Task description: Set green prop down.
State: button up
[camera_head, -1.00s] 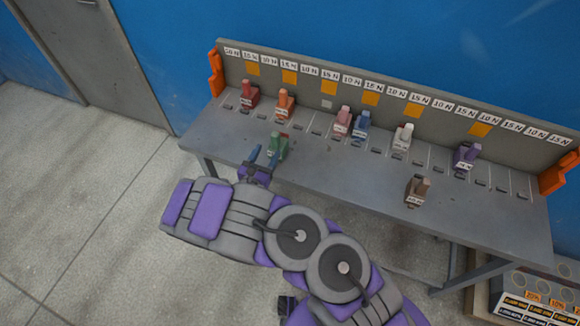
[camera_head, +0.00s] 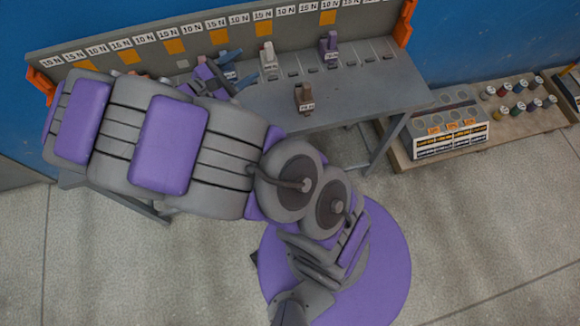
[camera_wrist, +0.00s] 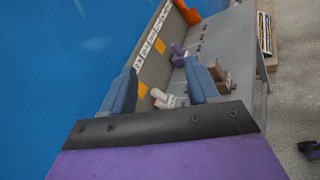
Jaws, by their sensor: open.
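The green prop is not visible in either current view; my arm covers the left part of the grey workbench (camera_head: 365,95) in the head view. My gripper (camera_head: 236,72) is over the bench, near its back panel, with its blue-grey fingers apart. In the wrist view my gripper (camera_wrist: 161,85) shows both fingers spread, and no prop is held between them. A white prop (camera_wrist: 168,100) shows beyond the gap between the fingers.
A white prop (camera_head: 268,62), a purple prop (camera_head: 329,47) and a brown prop (camera_head: 304,97) stand on the bench right of my gripper. The labelled back panel (camera_head: 290,22) runs behind them. A low shelf (camera_head: 520,124) with a box and several small coloured items stands at the right.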

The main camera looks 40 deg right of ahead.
jog(key=s+d+r+m+g+y, duration=0.1)
jog(key=s+d+m+g+y, duration=0.3)
jog(key=s, duration=0.5)
jog(key=s+d+r+m+g+y, duration=0.1)
jog(key=s+r+m+g+y, duration=0.15)
jog(key=s+m, duration=0.5)
jog(key=s+a+m+t+y, duration=0.1)
jog(key=s+a+m+y, duration=0.2)
jog(key=s+a+y, duration=0.6)
jog(key=s+a, duration=0.2)
jog(key=s, duration=0.2)
jog(key=shift+s+a+y, duration=0.15)
jog(key=shift+s+y, duration=0.2)
